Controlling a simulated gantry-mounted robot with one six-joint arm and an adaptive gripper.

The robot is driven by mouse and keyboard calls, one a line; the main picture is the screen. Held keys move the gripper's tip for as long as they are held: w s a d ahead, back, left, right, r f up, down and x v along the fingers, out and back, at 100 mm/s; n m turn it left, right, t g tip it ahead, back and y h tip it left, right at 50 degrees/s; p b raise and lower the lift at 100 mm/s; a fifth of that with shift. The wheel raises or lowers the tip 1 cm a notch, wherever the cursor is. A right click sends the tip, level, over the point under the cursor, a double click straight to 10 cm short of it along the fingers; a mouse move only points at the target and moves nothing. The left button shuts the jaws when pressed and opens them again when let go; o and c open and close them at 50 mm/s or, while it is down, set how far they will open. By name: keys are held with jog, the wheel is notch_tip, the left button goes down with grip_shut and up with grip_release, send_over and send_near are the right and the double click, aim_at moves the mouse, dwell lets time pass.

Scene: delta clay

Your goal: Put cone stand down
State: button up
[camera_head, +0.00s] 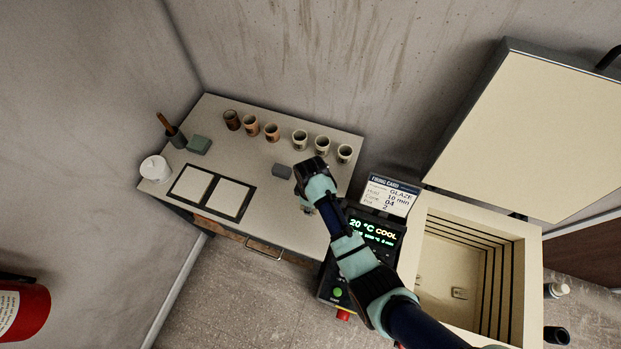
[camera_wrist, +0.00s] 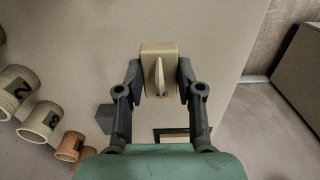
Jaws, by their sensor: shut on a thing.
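The cone stand (camera_wrist: 159,52) is a small beige block with a pale pointed cone rising from it. It is between the fingertips of my gripper (camera_wrist: 158,82) in the wrist view, with a finger against each side. In the camera_head view my gripper (camera_head: 308,207) is over the right front part of the worktable (camera_head: 262,205), and the stand is hidden or too small to make out there. I cannot tell whether the stand touches the tabletop.
A grey block (camera_head: 281,171) lies just left of my gripper. Several numbered cups (camera_head: 300,140) stand in a row at the back. Two framed white tiles (camera_head: 232,197) lie at the left front. An open kiln (camera_head: 470,260) and firing card (camera_head: 388,195) are to the right.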

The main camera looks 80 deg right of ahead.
jog(key=shift+f+b, duration=0.5)
jog(key=shift+f, duration=2)
jog(key=shift+f, duration=0.2)
jog(key=o, duration=1.2)
notch_tip(320, 180, up, 12)
jog(key=p, duration=0.2)
jog(key=shift+r+p, duration=0.25)
jog(key=shift+p, duration=0.05)
